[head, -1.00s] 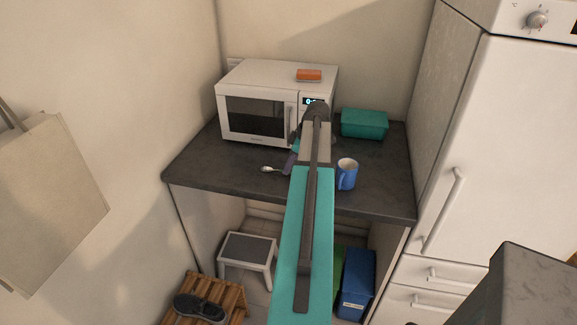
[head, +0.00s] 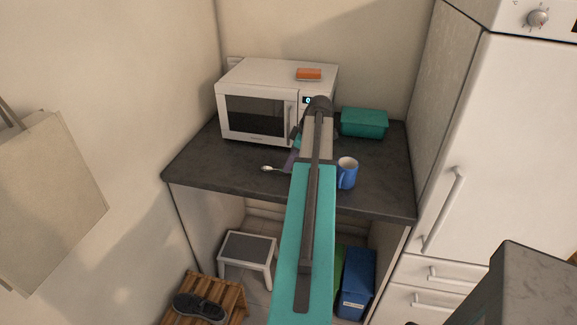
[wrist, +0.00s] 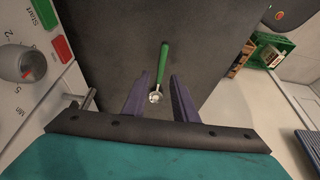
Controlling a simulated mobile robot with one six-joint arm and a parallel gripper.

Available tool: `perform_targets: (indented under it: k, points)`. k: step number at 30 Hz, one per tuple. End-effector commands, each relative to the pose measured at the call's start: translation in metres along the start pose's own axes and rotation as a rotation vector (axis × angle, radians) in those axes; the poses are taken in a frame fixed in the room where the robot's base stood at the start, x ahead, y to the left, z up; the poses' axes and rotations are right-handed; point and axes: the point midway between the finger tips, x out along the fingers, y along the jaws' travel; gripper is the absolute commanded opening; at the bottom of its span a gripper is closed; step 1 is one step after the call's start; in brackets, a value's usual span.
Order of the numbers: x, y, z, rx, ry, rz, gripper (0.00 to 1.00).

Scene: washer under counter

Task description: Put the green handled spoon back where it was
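The green-handled spoon (wrist: 163,70) lies on the dark counter in the wrist view, bowl toward my gripper and handle pointing away. In the head view its silver bowl (head: 267,168) shows left of my arm, while the arm hides the handle. My gripper (wrist: 159,75) is open, its two purple fingers apart on either side of the spoon with gaps between. Whether the fingertips touch the counter cannot be told. In the head view the gripper is mostly hidden behind my arm, low in front of the microwave.
The white microwave (head: 255,116) stands close behind my gripper, with an orange block (head: 309,74) on top. A blue mug (head: 347,174) stands right of my arm, and a teal container (head: 364,123) behind it. The counter (head: 215,172) is clear at the left and front.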

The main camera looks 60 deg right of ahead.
Motion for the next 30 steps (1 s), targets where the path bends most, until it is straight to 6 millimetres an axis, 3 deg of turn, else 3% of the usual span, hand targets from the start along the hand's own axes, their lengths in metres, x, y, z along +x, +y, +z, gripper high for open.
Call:
perform_targets:
  k: [21, 30]
  points:
    - [-0.083, 0.001, 0.001, 0.001, 0.0, 0.001, 0.26]
    - [-0.104, 0.0, 0.0, 0.0, 0.0, 0.0, 0.26]
